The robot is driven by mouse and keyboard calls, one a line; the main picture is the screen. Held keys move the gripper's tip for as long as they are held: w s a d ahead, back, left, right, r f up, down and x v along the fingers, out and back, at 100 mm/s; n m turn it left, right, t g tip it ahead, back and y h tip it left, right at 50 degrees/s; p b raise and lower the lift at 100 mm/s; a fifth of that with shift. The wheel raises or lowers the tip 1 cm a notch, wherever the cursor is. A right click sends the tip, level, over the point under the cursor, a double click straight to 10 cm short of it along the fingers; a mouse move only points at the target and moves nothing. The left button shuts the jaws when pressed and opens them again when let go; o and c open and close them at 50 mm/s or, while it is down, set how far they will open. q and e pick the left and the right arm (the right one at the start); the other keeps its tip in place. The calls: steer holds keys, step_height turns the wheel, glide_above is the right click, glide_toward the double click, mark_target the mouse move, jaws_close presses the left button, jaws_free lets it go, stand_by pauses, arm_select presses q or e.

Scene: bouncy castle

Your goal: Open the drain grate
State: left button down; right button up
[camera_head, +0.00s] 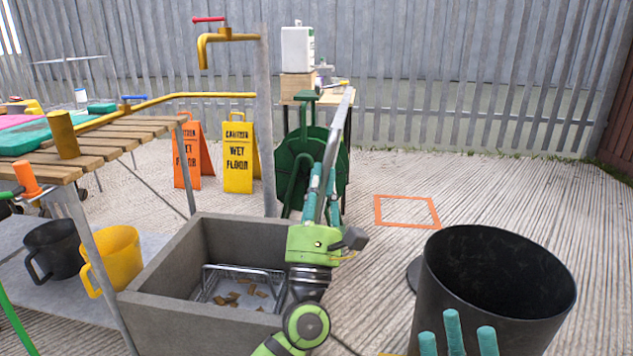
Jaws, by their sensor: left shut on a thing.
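A grey stone basin (180,262) stands in the lower middle. Inside it is a metal wire frame (245,270), which looks like the drain grate; its right end is hidden behind my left arm. Whether it is hinged or raised cannot be told. Several brown bits (232,298) lie on the basin floor. My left gripper (323,190) is above the basin's right side, its teal fingers pointing up and shut on a long grey bar (335,140). The gripper is apart from the wire frame. My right gripper (456,335) shows only three spread teal fingertips before the black bin, open and empty.
A large black bin (440,290) stands at the right. A slatted table (110,140) is at the left, with a yellow mug (118,255) below. Two wet floor signs (238,155) and a green hose reel (300,160) stand behind. Ground by the orange square (437,212) is clear.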

arm_select(q)
steer(key=c, duration=1.4)
jaws_free()
steer(key=shift+f, duration=0.1)
steer(key=v, duration=1.2)
steer(key=shift+a, duration=0.1)
